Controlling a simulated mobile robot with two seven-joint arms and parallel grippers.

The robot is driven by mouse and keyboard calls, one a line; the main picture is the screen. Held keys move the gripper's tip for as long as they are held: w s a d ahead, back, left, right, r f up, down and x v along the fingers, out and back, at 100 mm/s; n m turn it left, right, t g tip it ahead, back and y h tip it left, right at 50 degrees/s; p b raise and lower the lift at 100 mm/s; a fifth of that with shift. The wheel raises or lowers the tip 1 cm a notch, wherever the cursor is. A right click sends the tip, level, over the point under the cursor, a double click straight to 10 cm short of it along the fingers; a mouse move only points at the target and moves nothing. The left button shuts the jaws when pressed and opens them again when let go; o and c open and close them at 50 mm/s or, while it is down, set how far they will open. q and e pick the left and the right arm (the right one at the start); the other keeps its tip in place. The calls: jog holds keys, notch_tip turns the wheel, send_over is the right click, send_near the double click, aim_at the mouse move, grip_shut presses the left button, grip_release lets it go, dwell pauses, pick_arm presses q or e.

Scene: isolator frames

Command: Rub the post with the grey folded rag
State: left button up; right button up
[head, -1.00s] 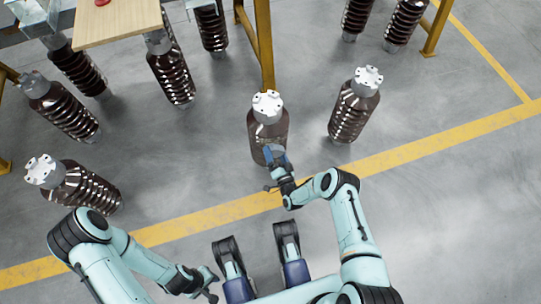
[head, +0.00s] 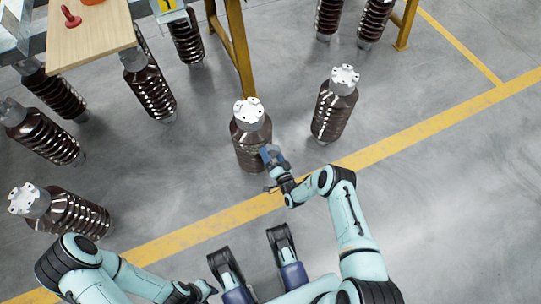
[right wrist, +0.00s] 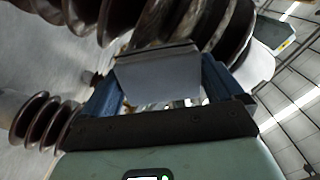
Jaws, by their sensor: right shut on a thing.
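The post is a dark brown ribbed insulator (head: 250,148) with a pale metal cap, upright on the floor ahead of me in the head view. My right gripper (head: 270,154) is at its lower right side. In the right wrist view, the grey folded rag (right wrist: 158,76) is a flat grey piece between the blue fingers, and the gripper is shut on it. Brown ribs (right wrist: 190,20) fill the view just beyond the rag; whether the rag touches them I cannot tell. My left gripper (head: 203,290) is low in the head view, its jaws unclear.
Another insulator (head: 334,105) stands to the right of the post. Several more stand or lean at the left. A wooden-topped table (head: 95,35) with a red object (head: 70,17) is at upper left. A yellow table leg (head: 240,60) is behind the post. The floor at right is clear.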

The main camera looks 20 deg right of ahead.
aim_at(272, 151)
jog(key=shift+r, duration=0.6)
jog(key=shift+s+a+f, duration=0.1)
jog(key=shift+a, duration=1.8)
jog(key=shift+s+a, duration=0.1)
jog(key=shift+a, duration=1.8)
jog(key=shift+w+r+p, duration=0.15)
jog(key=shift+r+p, duration=0.75)
jog(key=shift+r, duration=0.05)
jog(key=shift+w+d+r, duration=0.1)
jog(key=shift+d, duration=2)
jog(key=shift+d+b, duration=0.4)
jog(key=shift+d, duration=1.35)
jog(key=shift+s+p, duration=0.9)
jog(key=shift+s, duration=0.7)
jog(key=shift+s+p, duration=0.6)
jog(key=shift+s, duration=0.95)
